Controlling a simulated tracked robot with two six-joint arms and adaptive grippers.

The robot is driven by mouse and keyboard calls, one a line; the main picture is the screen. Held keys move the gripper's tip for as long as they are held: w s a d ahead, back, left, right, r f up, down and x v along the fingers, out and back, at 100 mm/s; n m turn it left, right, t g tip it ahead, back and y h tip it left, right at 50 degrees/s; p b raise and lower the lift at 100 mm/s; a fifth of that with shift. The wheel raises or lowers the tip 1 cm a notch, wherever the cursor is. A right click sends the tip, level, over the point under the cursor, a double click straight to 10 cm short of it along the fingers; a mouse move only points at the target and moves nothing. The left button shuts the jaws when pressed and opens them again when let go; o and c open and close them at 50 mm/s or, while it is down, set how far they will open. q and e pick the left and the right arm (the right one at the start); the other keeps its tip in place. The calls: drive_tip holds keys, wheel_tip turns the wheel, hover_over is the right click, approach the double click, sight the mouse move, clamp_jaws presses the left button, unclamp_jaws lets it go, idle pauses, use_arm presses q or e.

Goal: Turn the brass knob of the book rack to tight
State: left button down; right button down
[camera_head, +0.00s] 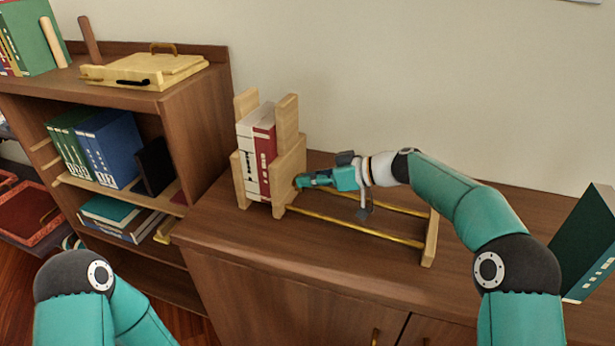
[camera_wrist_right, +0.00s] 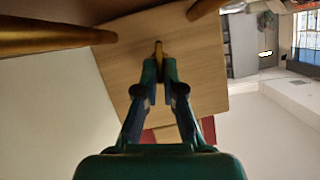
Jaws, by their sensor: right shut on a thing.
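The book rack (camera_head: 289,160) is of light wood with two brass rails (camera_head: 352,229) and stands on the brown cabinet. It holds a white book (camera_head: 247,158) and a red book (camera_head: 265,158) upright between its wooden ends. My right gripper (camera_head: 301,181) reaches in from the right to the rack's sliding end. In the right wrist view the right gripper (camera_wrist_right: 159,62) is shut on the brass knob (camera_wrist_right: 158,48), which stands out from the wooden plate (camera_wrist_right: 195,60). The knob is hidden by the gripper in the head view. My left arm shows at the lower left; its gripper is out of view.
A taller bookshelf (camera_head: 205,110) stands to the left, with a yellow tray-like box (camera_head: 145,70) on top and books on its shelves. A dark green book (camera_head: 590,245) stands at the far right of the cabinet top (camera_head: 330,265). The front of the cabinet top is clear.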

drive_tip(key=shift+w+d+r+m+g+y+p, duration=0.15)
drive_tip(key=shift+m+g+p, duration=0.1)
drive_tip(key=shift+m+p, duration=0.3)
drive_tip(key=shift+w+f+m+g+y+p, duration=0.15)
drive_tip(key=shift+m+g+p, duration=0.1)
drive_tip(key=shift+m+p, duration=0.3)
drive_tip(key=shift+m+g+y+p, duration=0.3)
drive_tip(key=shift+m+p, duration=0.2)
drive_tip(key=shift+p, duration=0.2)
drive_tip(key=shift+w+f, duration=0.1)
drive_tip(key=c, duration=1.3)
unclamp_jaws()
drive_tip(key=shift+d, duration=0.15)
drive_tip(key=v, duration=1.1)
drive_tip(key=shift+d, duration=0.35)
